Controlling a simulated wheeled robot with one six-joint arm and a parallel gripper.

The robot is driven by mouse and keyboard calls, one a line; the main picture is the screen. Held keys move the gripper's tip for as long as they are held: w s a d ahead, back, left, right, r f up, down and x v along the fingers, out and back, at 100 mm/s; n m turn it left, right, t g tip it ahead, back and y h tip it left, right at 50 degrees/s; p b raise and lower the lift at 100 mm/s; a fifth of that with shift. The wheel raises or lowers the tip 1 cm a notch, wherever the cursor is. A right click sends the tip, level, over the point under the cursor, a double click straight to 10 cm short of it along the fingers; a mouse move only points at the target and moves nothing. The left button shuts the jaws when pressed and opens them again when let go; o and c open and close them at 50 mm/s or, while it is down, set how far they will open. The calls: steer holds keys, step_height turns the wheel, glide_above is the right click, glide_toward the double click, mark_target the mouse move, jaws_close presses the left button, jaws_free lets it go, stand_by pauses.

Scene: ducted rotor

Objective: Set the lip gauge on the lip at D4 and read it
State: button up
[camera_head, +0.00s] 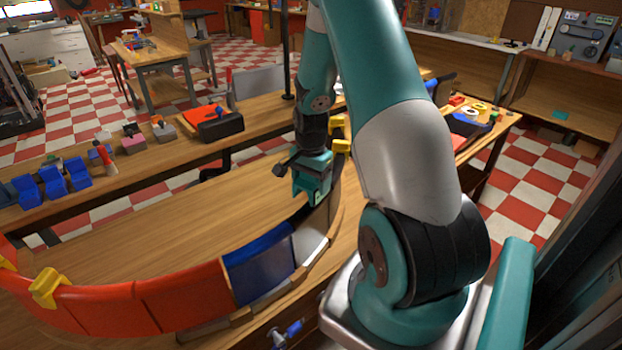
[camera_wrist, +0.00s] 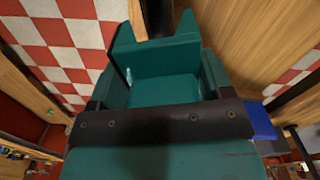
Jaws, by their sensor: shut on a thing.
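The curved duct lip (camera_head: 180,300) runs along the front of the bench, with orange-red segments, a blue segment (camera_head: 260,265) and a pale segment (camera_head: 310,240). My teal gripper (camera_head: 314,196) points down over the right end of this curve, close to the lip. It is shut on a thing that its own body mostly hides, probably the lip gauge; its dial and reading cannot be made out. In the wrist view my gripper (camera_wrist: 165,80) fills the middle. No D4 label is legible, and I cannot tell whether the held thing touches the lip.
A yellow clamp (camera_head: 46,287) sits on the lip at the left, and another (camera_head: 341,146) shows beside my gripper. Blue blocks (camera_head: 52,180) and a black-and-orange case (camera_head: 212,122) stand on the bench behind. The wooden surface inside the curve (camera_head: 170,235) is clear.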

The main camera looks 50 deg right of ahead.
steer(key=shift+f+b, duration=1.5)
steer(key=shift+f, duration=0.9)
steer(key=shift+f, duration=0.3)
steer(key=o, duration=1)
step_height(320, 180, up, 18)
steer(key=b, duration=0.2)
steer(key=shift+f+b, duration=0.25)
steer(key=shift+b, duration=0.1)
steer(key=shift+w+a, duration=0.1)
steer(key=s+a+r+n+t+y, duration=0.1)
steer(key=a+r+n, duration=0.1)
steer(key=a+n, duration=0.65)
steer(key=a+r+n+y, duration=0.15)
steer(key=a+n, duration=0.25)
steer(key=a, duration=1)
steer(key=s+a+n, duration=0.4)
steer(key=a, duration=0.1)
steer(key=s+a+r+n+y, duration=0.1)
steer(key=s+a+n, duration=0.3)
steer(key=s+a, duration=0.1)
steer(key=s+a+n+g, duration=0.1)
steer(key=s+a+n, duration=0.3)
steer(key=s+a, duration=0.1)
steer(key=shift+s+a+r+y, duration=0.15)
steer(key=shift+s+a+y, duration=0.1)
steer(key=shift+y, duration=0.1)
